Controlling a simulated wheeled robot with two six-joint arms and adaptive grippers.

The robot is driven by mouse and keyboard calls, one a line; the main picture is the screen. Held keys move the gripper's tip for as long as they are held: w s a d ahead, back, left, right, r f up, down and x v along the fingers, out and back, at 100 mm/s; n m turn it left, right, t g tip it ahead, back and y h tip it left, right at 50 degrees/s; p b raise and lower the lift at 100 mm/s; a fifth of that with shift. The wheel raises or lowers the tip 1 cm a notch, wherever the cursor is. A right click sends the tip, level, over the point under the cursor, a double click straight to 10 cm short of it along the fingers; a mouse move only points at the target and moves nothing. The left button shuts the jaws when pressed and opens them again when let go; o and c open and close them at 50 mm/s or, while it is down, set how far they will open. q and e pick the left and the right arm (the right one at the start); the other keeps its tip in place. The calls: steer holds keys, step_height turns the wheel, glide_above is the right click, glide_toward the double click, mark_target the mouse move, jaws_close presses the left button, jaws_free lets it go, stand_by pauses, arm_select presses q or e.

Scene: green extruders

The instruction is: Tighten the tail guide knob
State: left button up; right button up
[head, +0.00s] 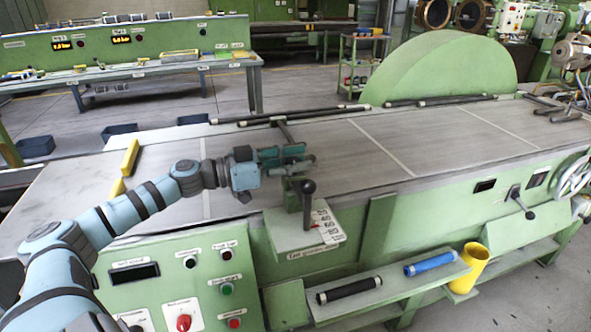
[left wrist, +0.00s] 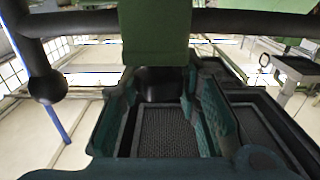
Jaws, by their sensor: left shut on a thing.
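The tail guide stands on the front edge of the long green machine, with a green bracket and a lever ending in a black ball (head: 308,187). My left gripper (head: 296,156) comes in from the left just above and behind that lever, at the green bracket. In the left wrist view the teal fingers (left wrist: 165,105) stand on either side of a dark rounded knob (left wrist: 160,82), under a green block (left wrist: 154,30). The gripper is shut on this knob, though the head view hides the contact. The lever's black ball also shows at the left of the wrist view (left wrist: 47,87). My right gripper is out of view.
A labelled plate (head: 325,222) lies below the lever. Dark bars (head: 290,115) lie along the bed's far edge. A yellow block (head: 130,157) is on the bed at left. A shelf with black and blue rollers (head: 430,263) and a yellow cup (head: 470,268) is in front.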

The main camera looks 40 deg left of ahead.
mark_target(295, 160)
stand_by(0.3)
arm_select(q)
steer(key=o, duration=1.2)
steer(key=shift+c, duration=0.2)
step_height(295, 160, up, 10)
